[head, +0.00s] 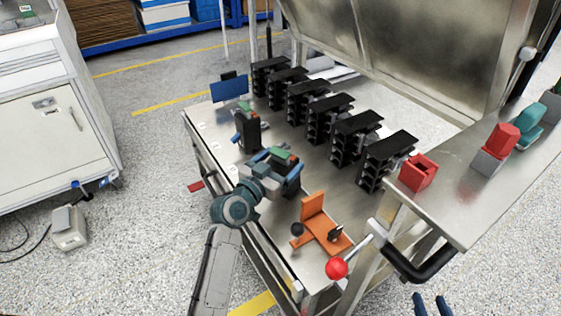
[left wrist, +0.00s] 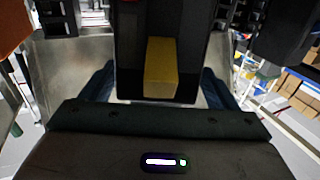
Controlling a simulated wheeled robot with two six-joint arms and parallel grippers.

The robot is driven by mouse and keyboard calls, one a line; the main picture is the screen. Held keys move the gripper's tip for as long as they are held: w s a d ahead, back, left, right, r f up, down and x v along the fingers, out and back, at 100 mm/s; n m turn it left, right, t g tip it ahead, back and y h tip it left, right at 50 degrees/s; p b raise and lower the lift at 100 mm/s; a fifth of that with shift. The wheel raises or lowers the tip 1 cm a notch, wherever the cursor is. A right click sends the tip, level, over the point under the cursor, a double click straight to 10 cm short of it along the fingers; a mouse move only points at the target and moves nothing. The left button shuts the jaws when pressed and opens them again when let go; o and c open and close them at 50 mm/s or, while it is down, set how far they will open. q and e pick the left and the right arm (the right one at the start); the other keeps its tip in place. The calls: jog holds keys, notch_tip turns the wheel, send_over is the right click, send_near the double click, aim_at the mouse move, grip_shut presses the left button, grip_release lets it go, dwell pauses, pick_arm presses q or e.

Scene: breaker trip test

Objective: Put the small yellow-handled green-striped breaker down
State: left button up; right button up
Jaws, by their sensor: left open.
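The black breaker with a yellow handle (left wrist: 161,68) stands between the fingers of my left gripper in the left wrist view. In the head view, a green-topped breaker (head: 284,155) shows at my left gripper (head: 280,172), mostly hidden by it. The gripper is open, with a dark blue finger on either side of the breaker. I cannot tell whether the breaker's base touches the metal table (head: 225,160). My right gripper (head: 432,304) shows only its two dark blue fingertips at the bottom edge, apart and empty.
Another dark breaker (head: 248,131) stands just behind my left gripper. Several black racks (head: 383,158) run along the table. An orange fixture (head: 322,226) and a red-knobbed lever (head: 337,268) are near the front. A raised shelf (head: 465,200) at right holds a red block (head: 418,172).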

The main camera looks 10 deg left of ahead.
pick_arm(q)
jog(key=s+a+f+n+y, duration=0.1)
jog(key=s+a+f, duration=0.1)
jog(key=s, duration=0.7)
jog(key=s+a+f+n+g+y, duration=0.1)
jog(key=s+a+f+n+y, duration=0.1)
jog(key=s, duration=0.7)
jog(key=s+a+f+n+g+y, duration=0.1)
jog(key=s+a+f+y, duration=0.1)
jog(key=s+a, duration=0.3)
jog(key=s+f, duration=0.1)
jog(key=s, duration=0.3)
jog(key=shift+a+f+n, duration=0.3)
jog(key=shift+a+f, duration=0.05)
pick_arm(e)
jog(key=shift+s+f, duration=0.15)
jog(key=shift+f, duration=0.1)
